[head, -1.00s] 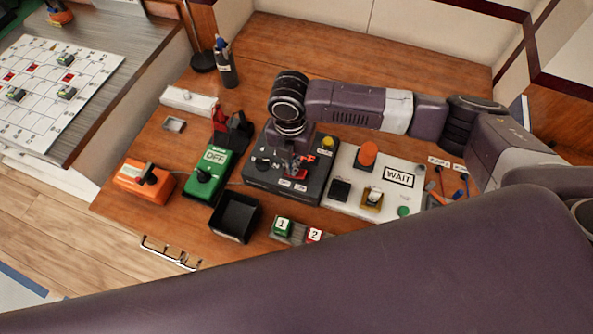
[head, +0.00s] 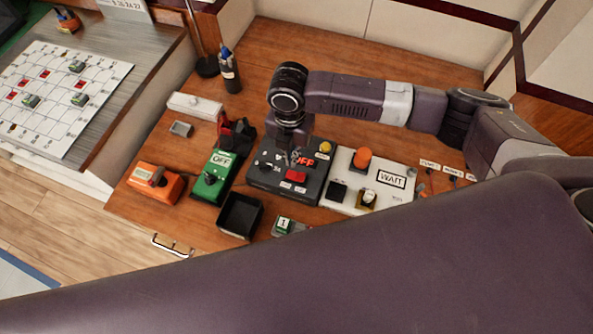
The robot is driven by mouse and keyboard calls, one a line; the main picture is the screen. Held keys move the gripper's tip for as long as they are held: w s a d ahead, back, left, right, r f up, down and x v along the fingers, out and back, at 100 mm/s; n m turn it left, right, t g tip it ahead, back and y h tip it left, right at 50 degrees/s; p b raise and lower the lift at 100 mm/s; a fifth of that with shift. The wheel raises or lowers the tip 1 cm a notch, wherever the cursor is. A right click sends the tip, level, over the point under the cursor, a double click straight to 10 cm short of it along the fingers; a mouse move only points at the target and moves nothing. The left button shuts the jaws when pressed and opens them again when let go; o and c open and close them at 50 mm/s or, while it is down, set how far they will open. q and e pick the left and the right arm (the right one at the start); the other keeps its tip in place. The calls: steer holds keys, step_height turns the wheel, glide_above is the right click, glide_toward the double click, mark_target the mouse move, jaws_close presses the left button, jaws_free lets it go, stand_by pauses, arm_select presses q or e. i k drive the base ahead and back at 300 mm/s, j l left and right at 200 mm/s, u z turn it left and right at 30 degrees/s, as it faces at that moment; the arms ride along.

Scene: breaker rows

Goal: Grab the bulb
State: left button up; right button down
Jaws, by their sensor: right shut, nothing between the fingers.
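I cannot tell for sure which thing is the bulb. A small round pale piece on a yellow base (head: 367,198) stands on the white WAIT box (head: 343,202). The same box carries an orange dome (head: 362,158). A yellow dome (head: 325,147) sits on the dark box (head: 310,196) to its left. My right gripper (head: 297,163) points down over the dark box, just behind its red button (head: 296,176). It is shut and holds nothing. The fingertips are small and partly blend with the box. My left gripper is not in view.
A green OFF box (head: 216,171), an orange box (head: 156,184) and an empty black tray (head: 240,215) stand to the left. A marker holder (head: 230,77) stands at the back. My own arm hides the front right.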

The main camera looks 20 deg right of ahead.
mark_target(367, 198)
steer(key=k+j, duration=1.25)
